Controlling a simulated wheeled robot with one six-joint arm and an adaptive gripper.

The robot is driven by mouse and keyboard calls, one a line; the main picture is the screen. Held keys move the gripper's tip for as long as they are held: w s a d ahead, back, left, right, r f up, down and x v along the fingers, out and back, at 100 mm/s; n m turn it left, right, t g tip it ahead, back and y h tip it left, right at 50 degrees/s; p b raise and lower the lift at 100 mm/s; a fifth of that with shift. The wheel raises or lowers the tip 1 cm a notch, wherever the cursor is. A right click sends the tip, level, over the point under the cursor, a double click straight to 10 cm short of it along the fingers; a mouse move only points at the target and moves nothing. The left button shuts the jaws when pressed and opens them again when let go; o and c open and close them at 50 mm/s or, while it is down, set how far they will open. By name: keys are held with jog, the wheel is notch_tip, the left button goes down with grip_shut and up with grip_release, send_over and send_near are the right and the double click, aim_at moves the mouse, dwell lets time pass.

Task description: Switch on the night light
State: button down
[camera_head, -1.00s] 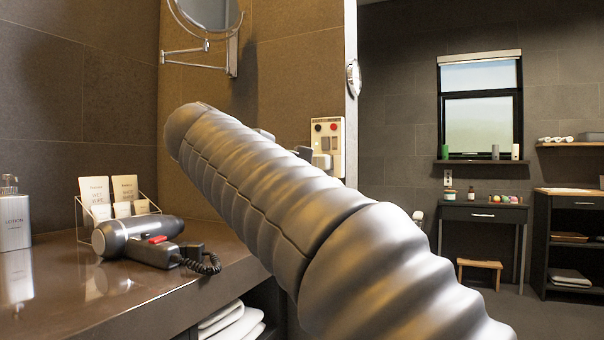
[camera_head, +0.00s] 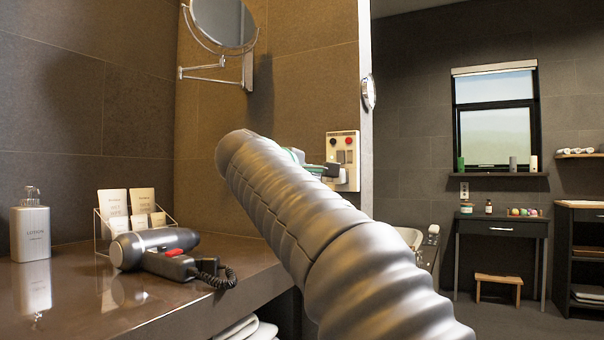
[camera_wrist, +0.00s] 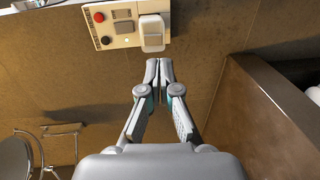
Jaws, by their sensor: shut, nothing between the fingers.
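A pale switch panel (camera_head: 343,150) is on the tiled wall, with a red and a black round button on its upper part. In the wrist view the panel (camera_wrist: 122,20) is at the top, with a grey square and a small bright dot. A white block with a beige face (camera_wrist: 153,33) stands out at its right end. I cannot tell which part belongs to the night light. My gripper (camera_wrist: 158,69) is shut and empty, its fingertips appearing just below that block with a gap. In the head view my gripper (camera_head: 325,169) overlaps the panel's lower left, partly hidden by my arm.
A round mirror (camera_head: 225,22) juts from the wall above. A dark desk (camera_head: 503,226) stands across the room.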

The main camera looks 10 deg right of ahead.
aim_at(330, 180)
jog(key=x, duration=0.7)
